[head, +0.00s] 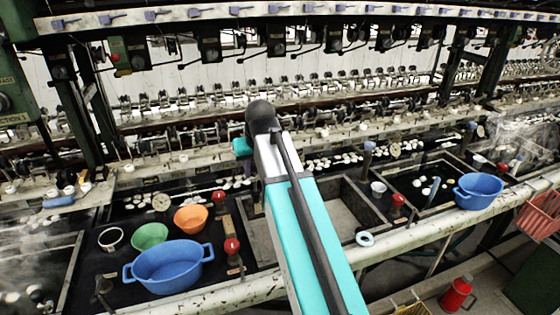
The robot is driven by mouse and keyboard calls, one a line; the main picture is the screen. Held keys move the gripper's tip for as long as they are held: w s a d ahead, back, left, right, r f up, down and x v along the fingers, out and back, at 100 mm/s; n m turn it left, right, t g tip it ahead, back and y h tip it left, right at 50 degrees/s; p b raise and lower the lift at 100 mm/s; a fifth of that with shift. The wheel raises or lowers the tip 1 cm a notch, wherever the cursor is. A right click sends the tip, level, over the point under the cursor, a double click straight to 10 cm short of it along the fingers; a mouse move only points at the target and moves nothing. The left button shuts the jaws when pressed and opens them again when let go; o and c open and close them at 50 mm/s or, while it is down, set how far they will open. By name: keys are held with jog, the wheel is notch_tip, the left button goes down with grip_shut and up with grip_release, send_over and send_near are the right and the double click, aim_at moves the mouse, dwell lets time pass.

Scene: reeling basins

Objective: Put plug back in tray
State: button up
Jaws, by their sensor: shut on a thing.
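My arm reaches from the bottom edge up over the middle of the basins, ending in a dark joint and a teal part. My gripper is hidden behind the arm, so I cannot see its fingers or anything in them. I cannot pick out the plug with certainty. No tray is clearly recognisable; an empty grey rectangular basin (335,205) lies partly behind the arm.
A blue tub (168,266), green bowl (149,236), orange bowl (190,219) and red knobs (232,245) are at left. Another blue tub (478,191) is at right. Reeling machinery (250,95) spans the back. A red extinguisher (457,294) stands below the front pipe.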

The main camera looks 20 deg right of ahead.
jog(key=s+a, duration=0.2)
jog(key=a, duration=0.5)
jog(key=shift+a+f+n, duration=0.2)
jog(key=shift+a+n, duration=0.1)
jog(key=shift+a, duration=0.05)
jog(key=shift+d, duration=0.1)
